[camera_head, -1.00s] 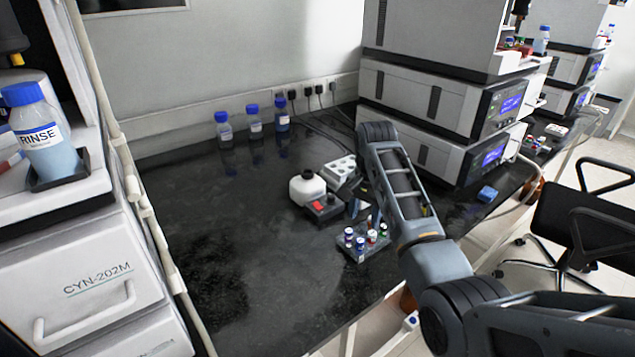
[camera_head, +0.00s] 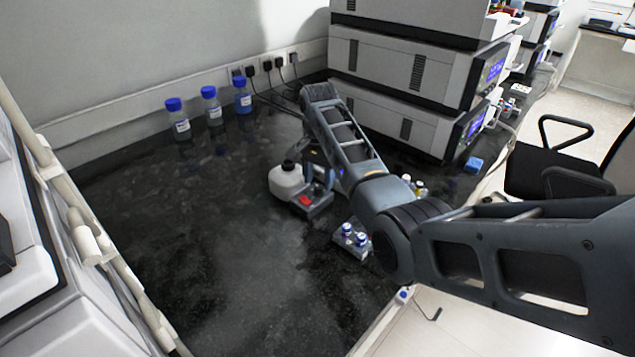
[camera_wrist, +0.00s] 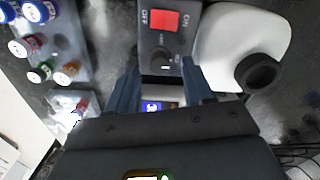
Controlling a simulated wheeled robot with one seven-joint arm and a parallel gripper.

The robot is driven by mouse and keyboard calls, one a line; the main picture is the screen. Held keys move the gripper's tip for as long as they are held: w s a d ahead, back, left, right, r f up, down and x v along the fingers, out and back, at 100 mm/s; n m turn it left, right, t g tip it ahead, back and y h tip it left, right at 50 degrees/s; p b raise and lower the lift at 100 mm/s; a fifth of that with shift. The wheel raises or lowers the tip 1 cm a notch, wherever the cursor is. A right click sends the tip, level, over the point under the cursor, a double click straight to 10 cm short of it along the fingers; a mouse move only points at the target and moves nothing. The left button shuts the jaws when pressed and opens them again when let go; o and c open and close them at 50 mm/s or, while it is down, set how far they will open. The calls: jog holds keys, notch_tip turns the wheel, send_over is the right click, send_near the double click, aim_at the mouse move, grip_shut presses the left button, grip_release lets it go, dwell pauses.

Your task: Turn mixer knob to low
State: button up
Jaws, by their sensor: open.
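The mixer is a dark grey box (camera_head: 318,206) on the black bench, with a red switch (camera_head: 306,200) on its front. In the wrist view the red switch (camera_wrist: 164,21) sits between OFF and ON lettering. The mixer's dark round knob (camera_wrist: 161,56) is beside the switch, with a small white mark. My gripper (camera_wrist: 160,67) is open, its two blue-grey fingers on either side of the knob. I cannot tell whether they touch it. In the head view my arm hides part of the mixer and the knob cannot be made out.
A white bottle (camera_head: 287,181) with a dark cap adjoins the mixer. A vial rack (camera_head: 352,248) stands close by, partly behind my arm. Three blue-capped bottles (camera_head: 210,108) stand by the wall. Stacked instruments (camera_head: 400,85) rise behind. The bench's left part is clear.

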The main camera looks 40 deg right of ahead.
jog(key=shift+f, duration=1.1)
grip_shut()
